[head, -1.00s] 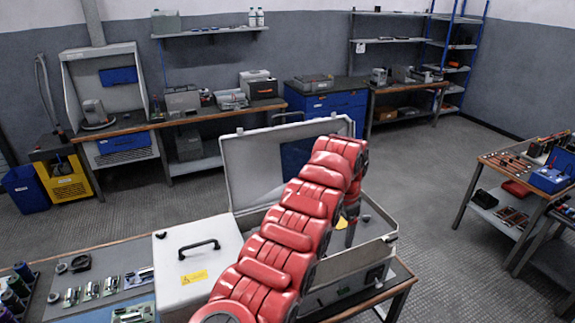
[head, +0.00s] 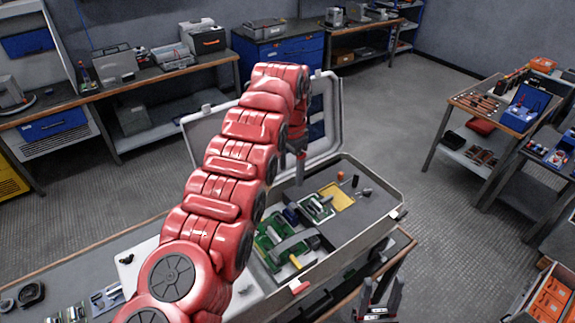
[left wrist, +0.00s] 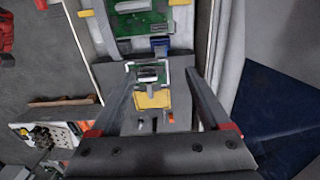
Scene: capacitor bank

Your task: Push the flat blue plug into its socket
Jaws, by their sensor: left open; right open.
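An open grey case (head: 352,247) holds a green board (head: 268,240) and a smaller board (head: 317,207). A blue piece that looks like the flat blue plug (head: 291,214) lies between them; it also shows in the left wrist view (left wrist: 160,45). I cannot tell which part is its socket. My left gripper (head: 299,172) is open and empty above the far part of the case. In the left wrist view its fingers (left wrist: 160,80) stand apart on either side of the small board, with the blue piece beyond. My right gripper (head: 380,298) is open and empty at the case's near right.
The raised lid (head: 326,105) stands behind my left gripper. A yellow pad (head: 337,196) and small loose parts (head: 355,181) lie at the case's far end. A side table (head: 470,103) with tools is at the right. The floor between is clear.

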